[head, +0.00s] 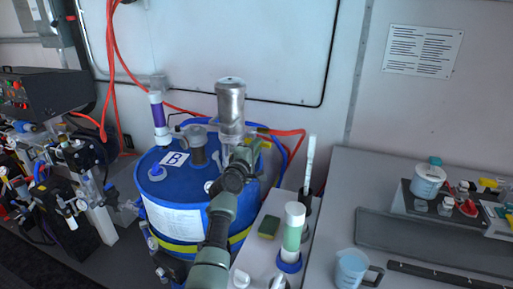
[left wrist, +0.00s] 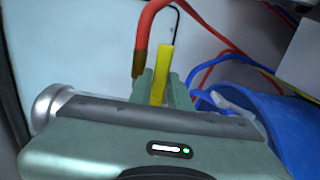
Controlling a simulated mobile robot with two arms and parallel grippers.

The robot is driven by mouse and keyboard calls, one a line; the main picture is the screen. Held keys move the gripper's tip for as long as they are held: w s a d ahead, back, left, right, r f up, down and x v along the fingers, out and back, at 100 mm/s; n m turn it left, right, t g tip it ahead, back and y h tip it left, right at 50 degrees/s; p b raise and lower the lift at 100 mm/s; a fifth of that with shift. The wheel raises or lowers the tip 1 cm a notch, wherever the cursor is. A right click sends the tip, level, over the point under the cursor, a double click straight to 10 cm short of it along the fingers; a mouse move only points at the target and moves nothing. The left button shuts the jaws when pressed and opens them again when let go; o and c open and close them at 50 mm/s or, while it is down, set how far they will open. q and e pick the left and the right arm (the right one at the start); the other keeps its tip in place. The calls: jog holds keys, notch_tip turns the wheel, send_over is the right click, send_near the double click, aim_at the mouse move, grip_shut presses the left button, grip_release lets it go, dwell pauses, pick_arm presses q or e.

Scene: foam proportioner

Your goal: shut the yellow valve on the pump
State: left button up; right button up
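The pump is a silver cylinder (head: 231,105) standing on top of the blue drum (head: 180,205) marked B. The yellow valve's lever (left wrist: 163,72) stands upright in the left wrist view, beside a red hose (left wrist: 141,50) with a brass end. My left gripper (head: 240,158) is at the pump's right side in the head view. In the left wrist view its two green fingers (left wrist: 161,90) stand close together, one on each side of the lever's lower part, and look shut on it. In the head view the gripper mostly hides the valve. My right gripper is not in view.
Red and blue hoses run behind the drum, close to the gripper. A grey bench (head: 335,205) at right holds a measuring jug (head: 351,268). A green-labelled tube (head: 293,228) and a sponge (head: 269,227) are right of my left arm. Other equipment crowds the left.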

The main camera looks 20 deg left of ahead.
pick_arm(q)
jog(key=o, duration=0.3)
jog(key=shift+s, duration=0.1)
jog(key=s, duration=0.7)
jog(key=shift+s+a+b, duration=0.2)
jog(key=shift+s+b, duration=0.1)
jog(key=shift+b, duration=0.15)
